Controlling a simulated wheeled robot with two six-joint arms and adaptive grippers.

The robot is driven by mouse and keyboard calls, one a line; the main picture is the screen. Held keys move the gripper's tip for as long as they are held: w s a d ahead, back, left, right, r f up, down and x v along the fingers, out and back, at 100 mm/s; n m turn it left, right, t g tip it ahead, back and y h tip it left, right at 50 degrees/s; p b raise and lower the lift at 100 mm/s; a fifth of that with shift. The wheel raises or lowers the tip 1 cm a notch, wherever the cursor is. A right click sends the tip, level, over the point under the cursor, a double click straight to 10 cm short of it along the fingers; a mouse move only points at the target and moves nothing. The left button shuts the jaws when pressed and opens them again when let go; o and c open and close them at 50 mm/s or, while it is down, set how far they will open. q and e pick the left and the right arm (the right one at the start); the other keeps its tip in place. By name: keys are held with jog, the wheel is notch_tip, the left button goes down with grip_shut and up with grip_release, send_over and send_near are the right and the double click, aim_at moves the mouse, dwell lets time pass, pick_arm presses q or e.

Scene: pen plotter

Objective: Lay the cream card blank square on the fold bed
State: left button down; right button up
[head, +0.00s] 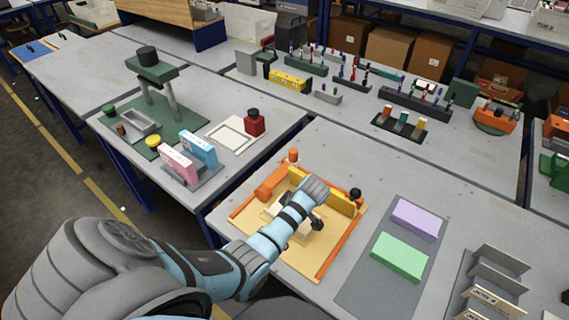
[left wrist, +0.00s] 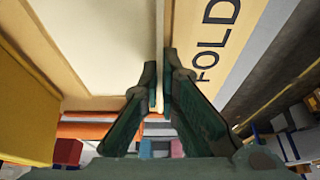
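The fold bed (head: 299,265) is a tan board with orange edges and a yellow bar (head: 345,205) at its back. My left gripper (head: 316,224) is low over its middle. The cream card blank (head: 272,216) shows beside and under my left arm, which hides much of it. In the left wrist view the cream card (left wrist: 100,40) fills the upper left, with a thin upright edge between the fingertips (left wrist: 160,82), which close on it from both sides. The bed with the letters FOLD (left wrist: 225,45) lies right of it. Whether the card touches the bed I cannot tell. My right gripper is out of view.
A grey mat (head: 375,292) with a lilac block (head: 416,218) and a green block (head: 399,257) lies right of the bed. A card rack (head: 495,280) stands farther right. An orange cylinder (head: 272,182) and a black knob (head: 355,193) sit at the bed's back.

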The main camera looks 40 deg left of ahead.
pick_arm(q)
jog(key=shift+f, duration=0.2)
jog(key=c, duration=1.8)
grip_release()
jog(key=shift+r, duration=0.3)
jog(key=p+v, duration=0.2)
jog(key=v, duration=1)
jog(key=shift+w, duration=0.1)
